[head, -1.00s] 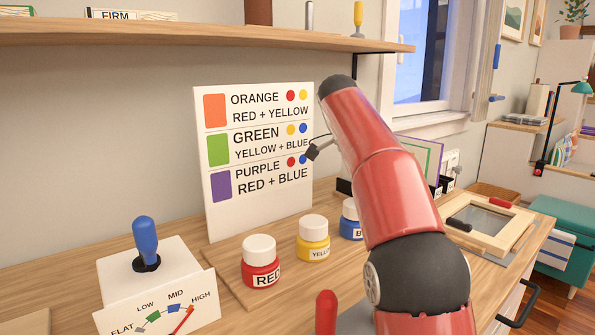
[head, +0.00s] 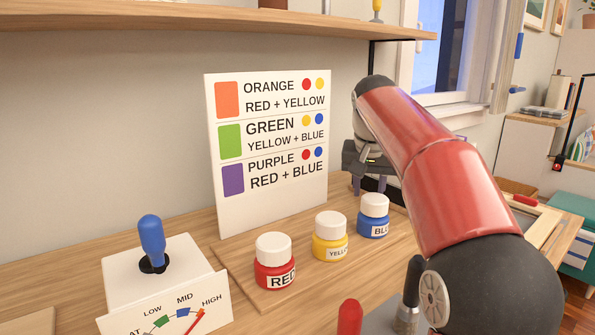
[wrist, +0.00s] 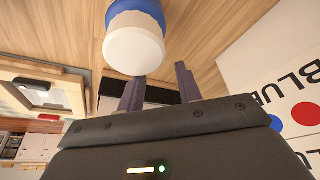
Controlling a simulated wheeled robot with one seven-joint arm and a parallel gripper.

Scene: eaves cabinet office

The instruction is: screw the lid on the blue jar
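The blue jar (head: 373,229) stands upright on a wooden board, rightmost of three jars. A white lid (head: 375,203) sits on top of it; I cannot tell how tightly. My gripper (head: 370,188) is above and just behind this jar in the head view, fingers pointing down. In the wrist view the blue jar (wrist: 136,8) is at the top with its white lid (wrist: 134,50) towards the camera. The two fingers of my gripper (wrist: 158,90) are spread apart with nothing between them, close to the lid. The gripper is partly hidden behind my red arm.
A yellow jar (head: 330,249) and a red jar (head: 274,274), both white-lidded, stand left of the blue one. A colour-mixing sign (head: 265,212) stands behind them. A box with a blue lever (head: 151,238) is at the left. A shelf (head: 200,31) hangs above.

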